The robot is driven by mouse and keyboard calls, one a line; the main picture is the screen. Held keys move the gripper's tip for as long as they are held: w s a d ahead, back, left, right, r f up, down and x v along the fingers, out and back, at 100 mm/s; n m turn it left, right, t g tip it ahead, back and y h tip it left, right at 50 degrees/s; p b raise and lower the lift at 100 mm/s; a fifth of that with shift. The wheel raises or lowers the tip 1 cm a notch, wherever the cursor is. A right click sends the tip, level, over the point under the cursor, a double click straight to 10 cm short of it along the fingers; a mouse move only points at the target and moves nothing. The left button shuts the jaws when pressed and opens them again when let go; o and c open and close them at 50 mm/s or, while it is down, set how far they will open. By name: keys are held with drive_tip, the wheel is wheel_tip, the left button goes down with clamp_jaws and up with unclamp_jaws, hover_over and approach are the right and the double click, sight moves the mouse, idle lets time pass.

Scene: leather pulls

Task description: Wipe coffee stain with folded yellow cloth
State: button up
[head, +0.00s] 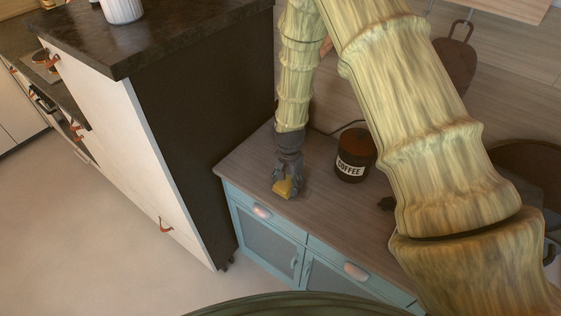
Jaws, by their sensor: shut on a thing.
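The folded yellow cloth (283,188) is at the left end of the wooden countertop, close to its front edge. My gripper (286,179) points down from above and is shut on the cloth. The cloth appears to be at the counter surface, but I cannot tell whether it presses on it. No coffee stain shows; it may be under the cloth or behind my arm.
A dark canister labelled COFFEE (354,156) stands right of my gripper on the wooden countertop (325,218). Blue cabinets with drawers (262,211) are below. A tall dark-sided unit (195,130) rises at left. My arm hides much of the counter's right side.

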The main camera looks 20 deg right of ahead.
drive_tip(key=shift+w+a, duration=0.5)
drive_tip(key=shift+w, duration=0.1)
drive_tip(key=shift+w+a+r+p, duration=0.15)
drive_tip(key=shift+r+p, duration=0.1)
drive_tip(key=shift+p, duration=0.15)
drive_tip(key=r+p, duration=0.1)
drive_tip(key=r, duration=0.3)
drive_tip(key=shift+s+p, duration=0.2)
drive_tip(key=shift+p, duration=0.15)
drive_tip(key=shift+w+r+p, duration=0.15)
drive_tip(key=shift+r+p, duration=0.35)
drive_tip(key=shift+r, duration=0.1)
drive_tip(key=shift+r+p, duration=0.5)
drive_tip(key=shift+r, duration=0.5)
drive_tip(key=shift+f, duration=0.1)
